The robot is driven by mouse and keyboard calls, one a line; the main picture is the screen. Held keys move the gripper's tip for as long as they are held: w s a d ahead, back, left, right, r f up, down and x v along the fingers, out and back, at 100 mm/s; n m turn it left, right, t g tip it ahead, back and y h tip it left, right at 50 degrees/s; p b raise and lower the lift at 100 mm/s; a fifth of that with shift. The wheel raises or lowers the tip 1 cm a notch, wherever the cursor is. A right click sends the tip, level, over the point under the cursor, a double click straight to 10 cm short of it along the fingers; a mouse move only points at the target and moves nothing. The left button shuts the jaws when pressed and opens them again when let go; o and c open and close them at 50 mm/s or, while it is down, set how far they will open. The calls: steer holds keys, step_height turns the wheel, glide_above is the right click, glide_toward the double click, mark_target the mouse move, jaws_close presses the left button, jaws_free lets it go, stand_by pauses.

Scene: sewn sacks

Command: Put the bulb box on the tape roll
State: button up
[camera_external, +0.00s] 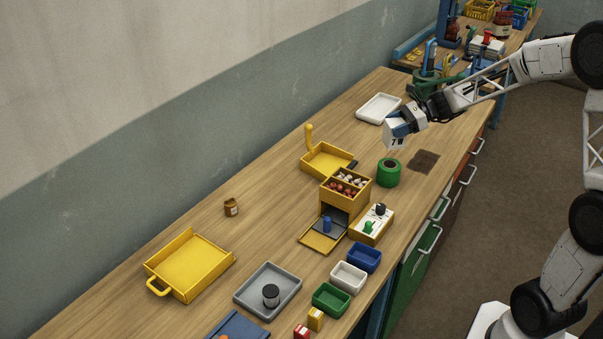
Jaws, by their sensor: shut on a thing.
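My gripper (405,120) is shut on a small white box with dark print, the bulb box (393,134), and holds it in the air above the bench. The green tape roll (389,173) lies flat on the bench, below the held box in the picture, with its dark centre hole facing up. The box and the roll are apart. Part of the box is hidden by the gripper fingers.
A white tray (379,108) lies behind. A dark patch (424,161) is to the roll's right. A white switch box (372,224) stands in front.

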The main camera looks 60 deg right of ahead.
mark_target(392, 146)
steer(key=shift+f, duration=0.1)
steer(key=shift+f, duration=1.85)
steer(key=shift+f, duration=2)
steer(key=shift+f, duration=0.15)
steer(key=o, duration=0.9)
steer(key=shift+o, duration=0.2)
